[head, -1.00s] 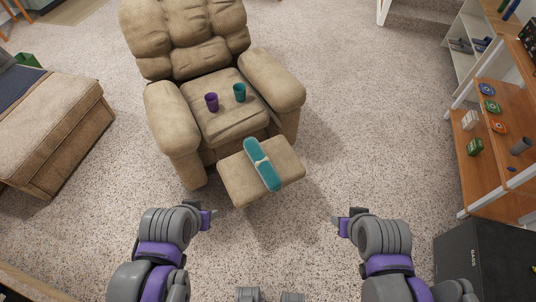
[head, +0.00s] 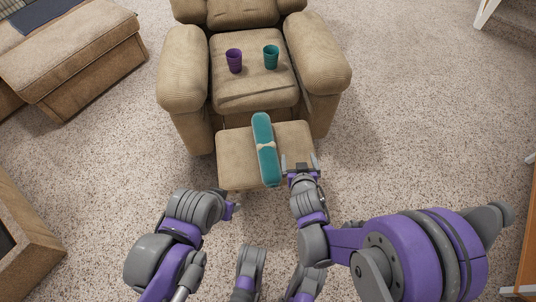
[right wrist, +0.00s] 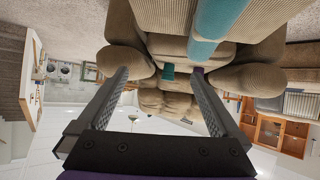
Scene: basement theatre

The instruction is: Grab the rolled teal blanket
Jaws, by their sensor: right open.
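The rolled teal blanket (head: 263,135) has a pale band around its middle. It lies lengthwise on the raised footrest (head: 234,160) of a beige recliner, its near end at the footrest's front edge. My right gripper (head: 301,165) is open and empty just right of the blanket's near half. In the right wrist view the blanket (right wrist: 218,18) crosses the top, beyond the open jaws (right wrist: 160,74) and not between them. My left gripper (head: 233,203) is lower left of the footrest, apart from the blanket; its jaws are too small to read.
A purple cup (head: 234,61) and a teal cup (head: 271,57) stand on the recliner seat (head: 255,85). The recliner's armrests (head: 318,58) flank it. A beige ottoman (head: 85,65) is at the upper left, and a wooden-edged piece (head: 35,235) at lower left.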

